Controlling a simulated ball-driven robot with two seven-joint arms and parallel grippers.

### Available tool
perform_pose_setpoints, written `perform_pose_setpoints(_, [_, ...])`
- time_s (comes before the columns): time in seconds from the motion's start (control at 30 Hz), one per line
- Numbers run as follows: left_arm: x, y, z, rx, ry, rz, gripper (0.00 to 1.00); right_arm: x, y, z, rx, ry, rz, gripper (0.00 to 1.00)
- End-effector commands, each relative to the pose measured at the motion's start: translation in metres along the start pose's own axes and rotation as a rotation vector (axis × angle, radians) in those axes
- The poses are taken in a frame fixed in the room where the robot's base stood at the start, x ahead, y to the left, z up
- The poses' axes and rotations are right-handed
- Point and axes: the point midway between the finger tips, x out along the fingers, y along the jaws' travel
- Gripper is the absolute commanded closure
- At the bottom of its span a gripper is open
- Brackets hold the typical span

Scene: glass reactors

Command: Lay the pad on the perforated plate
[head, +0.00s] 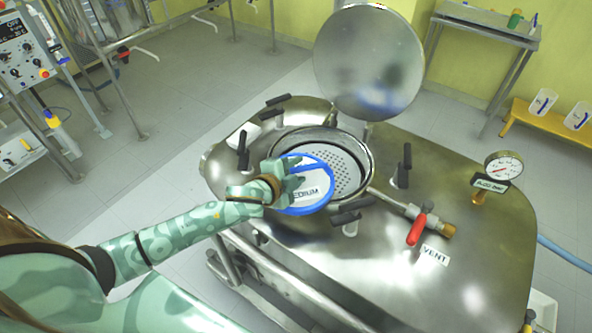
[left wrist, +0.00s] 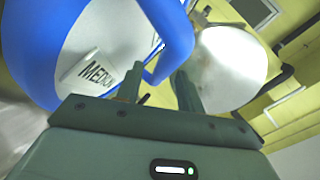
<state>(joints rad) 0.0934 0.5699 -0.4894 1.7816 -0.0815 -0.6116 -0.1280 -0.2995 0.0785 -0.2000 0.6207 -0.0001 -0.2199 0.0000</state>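The pad is a white disc with a blue rim and the label MEDIUM (head: 313,196); it fills the upper left of the left wrist view (left wrist: 95,40). My left gripper (head: 290,178) is over the near left side of the open port, with the pad's blue rim between its fingers, which also show in the left wrist view (left wrist: 158,88). The pad is tilted and partly covers the port. The perforated plate (head: 347,172) lies inside the round port; its right part shows, and the pad hides its left part. My right gripper is not in view.
The round steel lid (head: 368,62) stands open behind the port. Black clamp handles (head: 407,158) surround the port. A red-handled vent valve (head: 418,229) and a pressure gauge (head: 503,168) stand to the right on the vessel top.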

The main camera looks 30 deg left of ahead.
Motion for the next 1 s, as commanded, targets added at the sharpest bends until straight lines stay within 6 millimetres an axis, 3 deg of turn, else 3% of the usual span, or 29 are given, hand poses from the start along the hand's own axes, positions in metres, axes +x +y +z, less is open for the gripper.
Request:
perform_pose_setpoints(0.3, [-0.004,-0.006,-0.003,0.0,0.0,0.0,0.63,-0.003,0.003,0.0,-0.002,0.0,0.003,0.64])
perform_pose_setpoints(0.7, [-0.093,-0.005,-0.003,0.0,-0.001,0.002,0.63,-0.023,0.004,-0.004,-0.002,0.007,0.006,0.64])
perform_pose_setpoints(0.83, [-0.112,-0.004,-0.002,0.0,-0.001,0.001,0.63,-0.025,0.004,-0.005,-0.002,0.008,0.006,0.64])
perform_pose_setpoints(1.0, [-0.122,-0.004,-0.002,0.0,-0.001,0.0,0.63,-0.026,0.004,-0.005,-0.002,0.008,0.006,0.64])
